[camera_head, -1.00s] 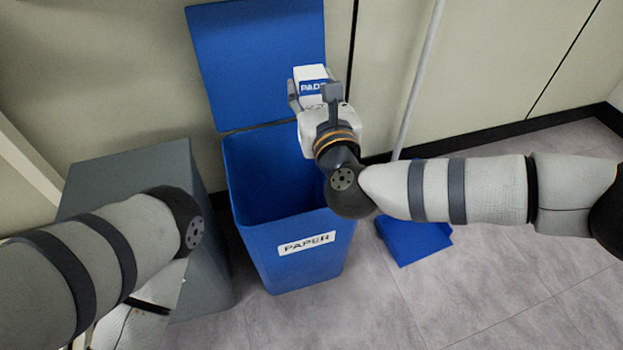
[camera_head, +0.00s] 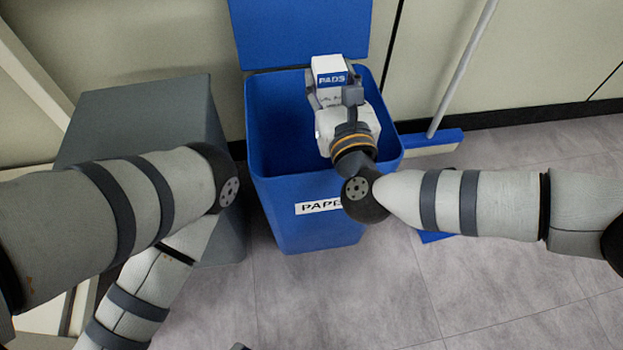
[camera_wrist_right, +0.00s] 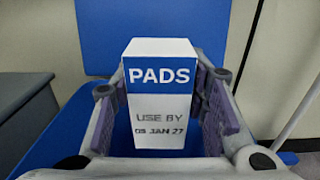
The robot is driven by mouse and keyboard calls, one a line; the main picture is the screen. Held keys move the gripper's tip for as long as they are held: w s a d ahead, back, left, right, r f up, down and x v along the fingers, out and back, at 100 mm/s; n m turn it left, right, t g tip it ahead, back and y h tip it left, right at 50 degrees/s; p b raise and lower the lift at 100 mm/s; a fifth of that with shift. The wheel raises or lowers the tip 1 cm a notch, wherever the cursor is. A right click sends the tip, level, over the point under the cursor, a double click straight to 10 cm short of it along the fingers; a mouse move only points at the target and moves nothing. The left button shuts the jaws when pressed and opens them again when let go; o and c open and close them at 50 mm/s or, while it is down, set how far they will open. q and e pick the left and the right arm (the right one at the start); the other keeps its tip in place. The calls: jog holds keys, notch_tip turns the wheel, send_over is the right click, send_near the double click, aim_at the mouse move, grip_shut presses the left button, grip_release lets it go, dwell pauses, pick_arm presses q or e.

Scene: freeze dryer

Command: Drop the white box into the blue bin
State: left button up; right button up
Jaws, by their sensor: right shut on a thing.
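The white box (camera_head: 331,70) has a blue band reading "PADS" and also shows upright in the right wrist view (camera_wrist_right: 159,105). My right gripper (camera_head: 336,92) is shut on it, with a finger on each side of the box in the wrist view (camera_wrist_right: 163,110). The gripper and box are over the opening of the blue bin (camera_head: 282,195), toward its back right. The bin has a "PAPER" label, partly hidden by my right arm, and its lid (camera_head: 290,30) stands open behind. My left gripper does not show; only left arm links are in view.
A grey bin (camera_head: 150,125) stands left of the blue bin, behind my left arm. A broom or mop with a white pole (camera_head: 465,70) and blue head (camera_head: 445,138) leans at the wall on the right.

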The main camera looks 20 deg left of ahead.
jog(key=o, duration=1.1)
jog(key=shift+o, duration=0.2)
jog(key=v, duration=1.2)
